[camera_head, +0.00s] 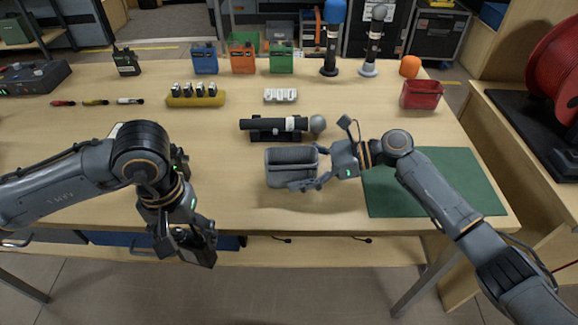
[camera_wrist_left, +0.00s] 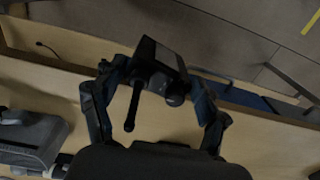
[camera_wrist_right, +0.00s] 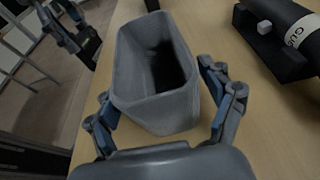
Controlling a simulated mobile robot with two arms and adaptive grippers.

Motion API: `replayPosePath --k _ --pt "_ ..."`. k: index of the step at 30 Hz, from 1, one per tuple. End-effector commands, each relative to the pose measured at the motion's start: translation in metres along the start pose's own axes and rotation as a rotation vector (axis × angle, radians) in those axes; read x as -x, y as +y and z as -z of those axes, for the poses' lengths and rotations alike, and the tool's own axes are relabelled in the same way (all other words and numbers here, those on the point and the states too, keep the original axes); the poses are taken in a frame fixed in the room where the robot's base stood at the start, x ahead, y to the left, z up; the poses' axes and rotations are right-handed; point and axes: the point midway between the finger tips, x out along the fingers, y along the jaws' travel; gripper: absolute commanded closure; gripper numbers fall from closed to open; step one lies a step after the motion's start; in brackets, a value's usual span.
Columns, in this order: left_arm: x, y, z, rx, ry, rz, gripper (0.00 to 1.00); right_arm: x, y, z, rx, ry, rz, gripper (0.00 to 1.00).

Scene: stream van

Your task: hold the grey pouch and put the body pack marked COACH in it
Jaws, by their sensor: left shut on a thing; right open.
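The grey pouch (camera_head: 290,165) is near the table's front, with its mouth open upward. The right wrist view shows the pouch (camera_wrist_right: 150,85) empty inside. My right gripper (camera_head: 322,166) is open, with one finger on each side of the pouch's near end. My left gripper (camera_head: 190,240) is shut on a dark body pack (camera_head: 203,252) at the table's front edge, left of the pouch. In the left wrist view the body pack (camera_wrist_left: 150,60) shows a stub antenna between the fingers. No marking on it can be read.
A microphone lies in a black cradle (camera_head: 275,134) just behind the pouch. A green mat (camera_head: 440,182) lies to the right and a red bin (camera_head: 422,94) stands behind it. Blue, orange and green boxes stand at the back. Table between my grippers is clear.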

Motion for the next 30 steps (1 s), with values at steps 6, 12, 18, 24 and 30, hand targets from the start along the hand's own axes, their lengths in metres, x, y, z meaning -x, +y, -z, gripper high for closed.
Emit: replayPosePath --k 6,12,18,24,30 --pt "0.001 0.0 0.0 0.0 0.0 0.0 0.83 -0.002 0.0 0.001 0.0 0.001 0.0 0.18" --pt "0.001 0.0 0.0 0.0 0.0 0.0 0.83 -0.002 0.0 0.001 0.0 0.0 0.0 0.39" --pt "0.001 0.0 0.0 0.0 0.0 0.0 0.83 -0.002 0.0 0.001 0.0 0.0 0.0 0.61" --pt "0.006 0.009 0.003 0.032 0.003 -0.002 0.83 -0.002 0.0 0.001 0.0 0.001 0.0 0.61" --pt "0.04 0.048 0.013 0.212 0.01 -0.005 0.83 -0.002 0.0 0.001 0.0 0.001 0.0 0.61"
